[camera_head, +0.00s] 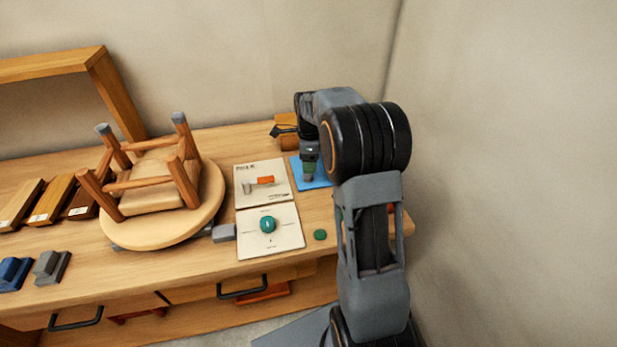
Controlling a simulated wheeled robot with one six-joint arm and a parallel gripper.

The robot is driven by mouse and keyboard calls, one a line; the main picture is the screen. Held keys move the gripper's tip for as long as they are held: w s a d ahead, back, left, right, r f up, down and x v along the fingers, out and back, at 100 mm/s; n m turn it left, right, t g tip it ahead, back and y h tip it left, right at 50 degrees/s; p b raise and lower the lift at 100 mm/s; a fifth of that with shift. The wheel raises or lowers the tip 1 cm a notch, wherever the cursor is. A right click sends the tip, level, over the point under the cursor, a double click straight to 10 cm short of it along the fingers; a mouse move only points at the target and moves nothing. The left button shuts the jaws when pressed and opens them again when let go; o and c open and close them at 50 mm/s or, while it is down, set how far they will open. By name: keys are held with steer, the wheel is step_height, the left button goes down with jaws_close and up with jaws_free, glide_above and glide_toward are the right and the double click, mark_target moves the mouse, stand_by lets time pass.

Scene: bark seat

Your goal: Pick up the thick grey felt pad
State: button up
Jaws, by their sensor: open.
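I cannot make out with certainty which thing is the thick grey felt pad. Small grey pieces cap two upturned legs (179,118) of a wooden stool (155,188), which lies upside down on a round wooden turntable (150,232). A grey block (224,232) sits at the turntable's right edge. My gripper (309,178) points down over a blue mat (320,182) at the back right of the bench. It is open; its fingertips are small and partly dark, and what lies directly beneath them is hidden.
Two printed cards (283,243) lie mid-bench, the front one with a green round piece (268,225). A green disc (320,235) lies to the right. Wood samples (52,198) and stepped grey (52,266) and blue blocks (12,272) stand left.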

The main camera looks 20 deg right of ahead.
mark_target(308, 177)
steer(key=shift+s+a+f, duration=0.1)
steer(key=shift+f, duration=1.25)
steer(key=shift+s+a+f, duration=0.1)
steer(key=shift+f, duration=1.2)
steer(key=c, duration=1)
